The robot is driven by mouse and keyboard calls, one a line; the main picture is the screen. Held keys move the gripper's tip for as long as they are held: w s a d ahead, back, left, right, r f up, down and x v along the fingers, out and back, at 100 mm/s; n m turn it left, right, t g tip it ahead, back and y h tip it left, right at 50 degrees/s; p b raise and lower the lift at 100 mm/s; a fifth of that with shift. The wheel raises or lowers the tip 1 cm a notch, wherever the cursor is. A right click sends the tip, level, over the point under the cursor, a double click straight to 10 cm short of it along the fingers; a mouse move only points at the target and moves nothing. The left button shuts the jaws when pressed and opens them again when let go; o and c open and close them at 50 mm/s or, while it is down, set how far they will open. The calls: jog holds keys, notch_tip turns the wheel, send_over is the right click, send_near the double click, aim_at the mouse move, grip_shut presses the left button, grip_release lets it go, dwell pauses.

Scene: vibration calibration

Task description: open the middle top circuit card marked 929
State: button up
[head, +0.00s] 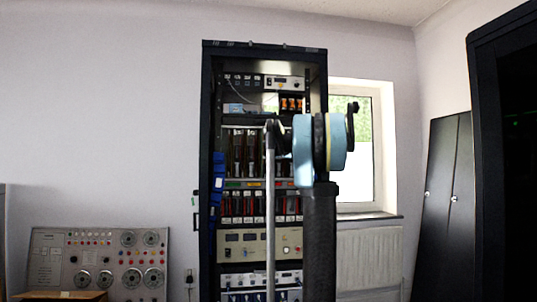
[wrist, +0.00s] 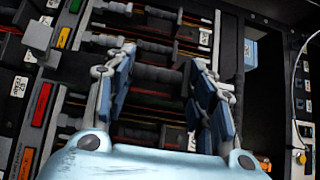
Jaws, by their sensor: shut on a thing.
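The rack (head: 207,130) holds two rows of circuit cards, an upper row (head: 237,152) and a lower row (head: 235,206). In the wrist view the cards appear turned sideways, with dark bar-like fronts. My gripper (wrist: 165,68) reaches into them, its two blue-grey fingers on either side of a dark card front (wrist: 160,77). It is shut on that card. The small white labels are too blurred to read, so I cannot confirm 929. In the head view my arm covers the right part of the upper row and hides the fingertips.
Neighbouring cards (wrist: 150,103) lie close on both sides of the fingers. Coloured tags (wrist: 40,103) run along the left in the wrist view. A blue object (head: 217,180) hangs on the rack's left side. A control panel (head: 100,262), window (head: 360,150) and dark cabinet (head: 440,200) stand around.

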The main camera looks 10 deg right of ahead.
jog(key=shift+s+f, duration=0.3)
jog(key=shift+s, duration=0.35)
jog(key=o, duration=1.2)
jog(key=shift+a, duration=0.1)
jog(key=shift+o, duration=0.9)
jog(key=shift+w+f, duration=0.25)
jog(key=shift+w, duration=0.25)
jog(key=shift+s+r, duration=0.25)
jog(key=v, duration=1.2)
jog(key=shift+w, duration=0.1)
